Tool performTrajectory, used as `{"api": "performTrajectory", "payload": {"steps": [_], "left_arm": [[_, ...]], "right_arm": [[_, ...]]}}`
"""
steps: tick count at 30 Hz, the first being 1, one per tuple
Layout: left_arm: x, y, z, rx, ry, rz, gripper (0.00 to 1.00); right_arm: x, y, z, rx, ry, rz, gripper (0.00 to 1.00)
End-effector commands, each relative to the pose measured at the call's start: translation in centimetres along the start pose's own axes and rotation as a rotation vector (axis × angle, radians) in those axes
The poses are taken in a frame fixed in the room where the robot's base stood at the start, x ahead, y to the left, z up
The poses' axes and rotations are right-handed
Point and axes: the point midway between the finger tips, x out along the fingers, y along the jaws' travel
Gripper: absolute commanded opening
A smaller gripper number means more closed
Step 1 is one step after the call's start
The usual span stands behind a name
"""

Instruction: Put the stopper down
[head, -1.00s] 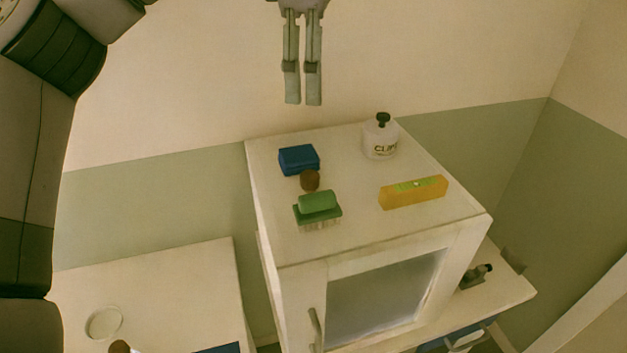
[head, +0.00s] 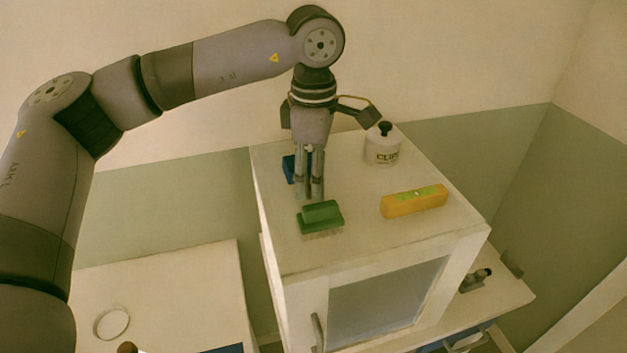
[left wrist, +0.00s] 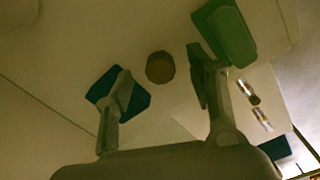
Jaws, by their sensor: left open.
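My left gripper (head: 310,192) is open over the white cabinet top, fingers pointing down. A small brown round piece, which looks like the stopper (left wrist: 160,67), shows between the spread fingers in the left wrist view. It touches neither finger in that view; its height relative to the fingertips is hard to tell. In the head view the gripper hides it. My right gripper is not in view.
A blue block (head: 289,168) is behind the gripper and a green brush (head: 321,215) in front. A yellow box (head: 414,201) and a white container with a black knob (head: 382,149) stand to the right. The white cabinet (head: 290,257) has bare top space between them.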

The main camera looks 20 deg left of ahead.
Motion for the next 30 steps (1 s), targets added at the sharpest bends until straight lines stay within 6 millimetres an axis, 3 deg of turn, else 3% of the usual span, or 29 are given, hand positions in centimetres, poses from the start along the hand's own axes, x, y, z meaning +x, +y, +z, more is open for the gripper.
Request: {"api": "performTrajectory", "payload": {"steps": [5,12,30], "left_arm": [[1.6,0.0,0.0,-0.001,0.0,0.0,0.51],[1.8,0.0,0.0,-0.001,-0.001,0.001,0.51],[1.8,0.0,0.0,0.0,-0.001,0.001,0.13]], "right_arm": [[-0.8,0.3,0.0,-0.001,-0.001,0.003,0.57],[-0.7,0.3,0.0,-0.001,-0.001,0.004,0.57],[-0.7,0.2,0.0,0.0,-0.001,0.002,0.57]]}}
